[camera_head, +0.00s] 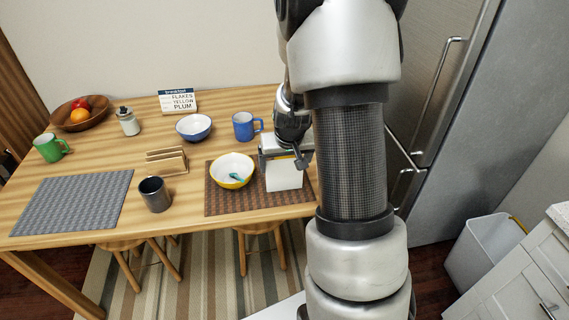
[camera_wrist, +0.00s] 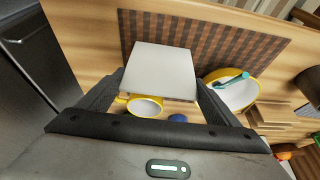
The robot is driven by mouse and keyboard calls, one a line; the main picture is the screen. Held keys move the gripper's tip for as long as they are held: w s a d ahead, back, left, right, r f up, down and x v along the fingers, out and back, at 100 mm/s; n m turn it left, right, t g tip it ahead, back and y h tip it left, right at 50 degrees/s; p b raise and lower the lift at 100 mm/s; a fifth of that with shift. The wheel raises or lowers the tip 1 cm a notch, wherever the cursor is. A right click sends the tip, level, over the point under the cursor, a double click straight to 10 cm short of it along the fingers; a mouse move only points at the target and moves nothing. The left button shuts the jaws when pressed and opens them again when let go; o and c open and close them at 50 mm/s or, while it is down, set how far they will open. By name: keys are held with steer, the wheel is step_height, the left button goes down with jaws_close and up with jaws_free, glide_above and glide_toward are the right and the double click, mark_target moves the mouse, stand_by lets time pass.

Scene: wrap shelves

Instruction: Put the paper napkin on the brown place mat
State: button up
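The brown place mat (camera_head: 240,205) lies at the table's front right, behind part of my arm; it also shows in the wrist view (camera_wrist: 240,42). The paper napkin (camera_head: 284,178) is a white square over the right part of the mat, clear of the bowl. My gripper (camera_head: 284,157) is at the napkin's far end, its fingers spread wide. In the wrist view the napkin (camera_wrist: 160,70) fills the space between the fingertips (camera_wrist: 160,78), which meet its two side edges. I cannot tell whether the napkin rests on the mat or hangs just above it.
A yellow bowl (camera_head: 232,171) with a teal spoon stands on the mat beside the napkin. A blue mug (camera_head: 244,126) and a blue-white bowl (camera_head: 194,127) stand behind. A wooden rack (camera_head: 167,161), a dark cup (camera_head: 155,194) and a grey mat (camera_head: 72,203) are left. A yellow mug (camera_wrist: 145,106) shows in the wrist view.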

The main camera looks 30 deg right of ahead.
steer(key=o, duration=0.3)
steer(key=shift+r, duration=0.1)
